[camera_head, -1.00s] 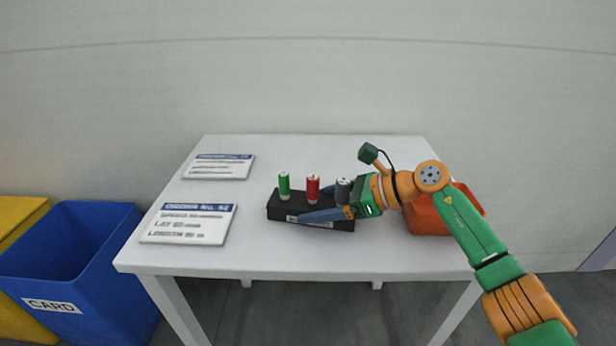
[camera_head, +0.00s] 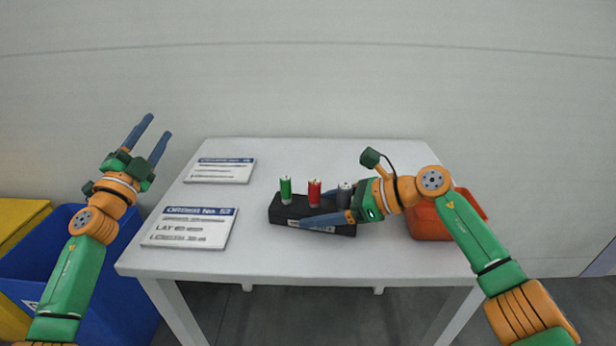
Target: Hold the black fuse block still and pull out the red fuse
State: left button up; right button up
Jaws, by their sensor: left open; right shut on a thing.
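The black fuse block (camera_head: 282,213) lies on the white table, with a green fuse (camera_head: 285,188), a red fuse (camera_head: 314,191) and a grey fuse (camera_head: 344,194) standing upright in a row on it. My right gripper (camera_head: 302,222) reaches in from the right and is shut on the block. One blue finger lies along its front face; the other is mostly hidden behind the block and fuses. My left gripper (camera_head: 158,134) is open and empty, raised at the left of the table, well apart from the block, its fingers pointing up and right.
The white table (camera_head: 300,261) has free room left of and in front of the block. Two printed cards, a far one (camera_head: 220,171) and a near one (camera_head: 190,228), lie at its left. An orange-red bin (camera_head: 428,222) stands at the right. A blue bin (camera_head: 115,300) and a yellow bin (camera_head: 18,218) stand left on the floor.

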pick_arm(q)
jog(key=s+d+r+m+g+h, duration=0.1)
jog(key=d+r+m+h, duration=0.3)
jog(key=d, duration=0.3)
jog(key=s+d+r+m+g+h, duration=0.1)
jog(key=d+r+m+g+h, duration=0.1)
jog(key=d+r+m+h, duration=0.3)
pick_arm(e)
jog(key=shift+f, duration=0.1)
pick_arm(q)
jog(key=m+g+h, duration=0.5)
jog(key=m+g, duration=0.7)
send_over(314, 190)
jog(key=s+a, duration=0.1)
jog(key=s+d+f+m+g+y, duration=0.2)
jog(key=s+d+f+m+y, duration=0.2)
jog(key=s+f+y, duration=0.25)
pick_arm(e)
jog(key=shift+c, duration=0.2)
pick_arm(q)
jog(key=w+a+f+t+y, duration=0.1)
jog(key=w+f+y, duration=0.1)
jog(key=w+f, duration=0.1)
jog(key=w+a+f+n+t+y, duration=0.1)
jog(key=w+f+y, duration=0.1)
jog(key=f+y, duration=0.1)
jog(key=w+a+f+n+t+y, duration=0.1)
jog(key=w+f+y, duration=0.2)
jog(key=f, duration=0.1)
jog(key=shift+w, duration=0.3)
